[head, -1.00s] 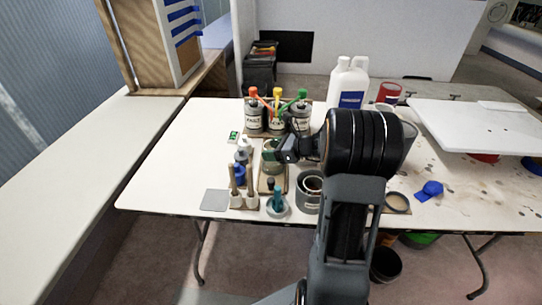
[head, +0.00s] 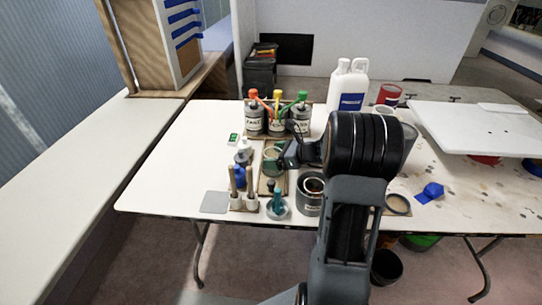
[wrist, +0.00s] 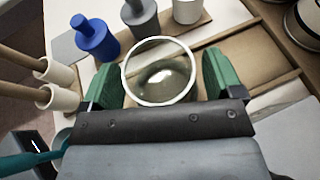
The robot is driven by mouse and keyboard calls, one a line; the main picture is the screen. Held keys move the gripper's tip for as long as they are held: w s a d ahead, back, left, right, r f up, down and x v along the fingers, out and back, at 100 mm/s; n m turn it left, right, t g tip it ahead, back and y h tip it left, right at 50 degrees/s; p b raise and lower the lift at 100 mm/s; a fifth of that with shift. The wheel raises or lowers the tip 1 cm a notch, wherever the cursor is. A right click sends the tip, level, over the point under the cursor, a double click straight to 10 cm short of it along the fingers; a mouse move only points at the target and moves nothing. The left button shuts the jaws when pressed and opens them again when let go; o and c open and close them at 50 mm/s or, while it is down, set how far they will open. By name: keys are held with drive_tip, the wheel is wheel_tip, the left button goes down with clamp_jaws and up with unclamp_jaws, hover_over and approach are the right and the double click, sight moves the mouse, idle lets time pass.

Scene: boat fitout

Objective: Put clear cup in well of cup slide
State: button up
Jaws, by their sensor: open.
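The clear cup (wrist: 160,72) stands between the two green fingers of my gripper (wrist: 160,80) in the wrist view, its round rim facing the camera. The fingers are open, one on each side of the cup; I cannot tell whether either touches it. In the head view my gripper (head: 280,158) is over the wooden cup slide (head: 265,185), partly hiding it. The cup slide also shows in the wrist view as a railed wooden tray (wrist: 252,57) behind and right of the cup. Whether the cup's base sits in the well is hidden.
Blue (wrist: 95,38) and grey bottles stand close beyond the left finger. Wooden-handled tools in white holders (head: 238,190) stand left of the slide, a grey pot (head: 309,203) right. Cans with coloured tops (head: 277,118) stand behind. The table's left part is clear.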

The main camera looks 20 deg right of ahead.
drive_tip(key=p+v, duration=0.1)
drive_tip(key=v, duration=1)
